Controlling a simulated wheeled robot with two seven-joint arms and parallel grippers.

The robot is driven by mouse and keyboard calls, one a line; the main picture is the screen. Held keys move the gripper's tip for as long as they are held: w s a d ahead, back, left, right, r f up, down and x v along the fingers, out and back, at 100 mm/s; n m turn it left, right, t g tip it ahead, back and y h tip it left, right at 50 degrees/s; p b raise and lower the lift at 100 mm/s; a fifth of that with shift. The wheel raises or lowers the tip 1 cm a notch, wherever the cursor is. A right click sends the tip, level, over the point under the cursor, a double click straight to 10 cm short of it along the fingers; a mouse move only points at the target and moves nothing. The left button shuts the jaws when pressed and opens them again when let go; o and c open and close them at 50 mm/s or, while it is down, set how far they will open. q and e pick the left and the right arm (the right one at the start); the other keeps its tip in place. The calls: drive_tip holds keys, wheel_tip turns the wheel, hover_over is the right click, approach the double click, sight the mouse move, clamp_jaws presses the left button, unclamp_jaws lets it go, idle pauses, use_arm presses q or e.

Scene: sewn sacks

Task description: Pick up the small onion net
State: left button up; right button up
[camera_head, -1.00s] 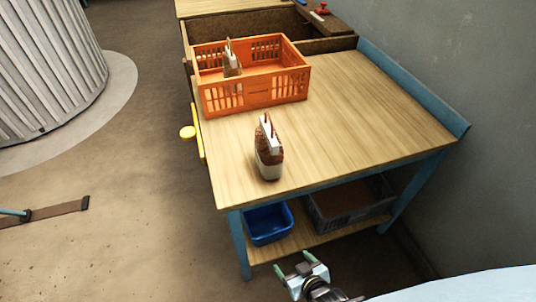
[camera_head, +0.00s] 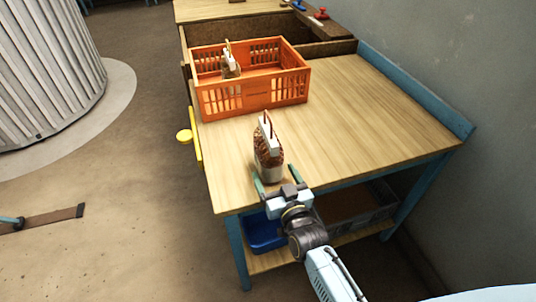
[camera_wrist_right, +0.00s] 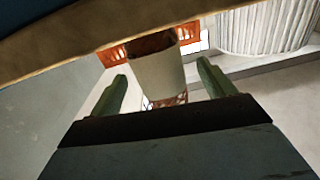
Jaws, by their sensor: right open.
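The small onion net (camera_head: 268,158) stands upright near the front of the wooden table, a reddish-brown net with a white label and a white top piece. My right gripper (camera_head: 276,178) is open at the table's front edge, its green fingers pointing at the net's lower part. In the right wrist view, the net's pale label (camera_wrist_right: 158,76) shows beyond and between the open fingers (camera_wrist_right: 163,78). I cannot tell whether a finger touches it. My left gripper is not in view.
An orange crate (camera_head: 250,98) stands behind on the table (camera_head: 350,110), with a similar net (camera_head: 230,66) inside. A blue bin (camera_head: 262,232) and a grey crate (camera_head: 365,212) sit on the shelf below. The table's right side is clear.

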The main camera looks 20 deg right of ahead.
drive_tip(key=w, duration=0.4)
drive_tip(key=shift+w+r+b, duration=0.1)
drive_tip(key=shift+r+b, duration=0.05)
drive_tip(key=shift+b, duration=0.2)
drive_tip(key=shift+w, duration=0.6)
drive_tip(key=c, duration=0.8)
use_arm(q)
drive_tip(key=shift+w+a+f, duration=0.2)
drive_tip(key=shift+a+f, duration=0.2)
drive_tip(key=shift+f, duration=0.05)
use_arm(e)
drive_tip(key=shift+r, duration=0.15)
drive_tip(key=c, duration=0.8)
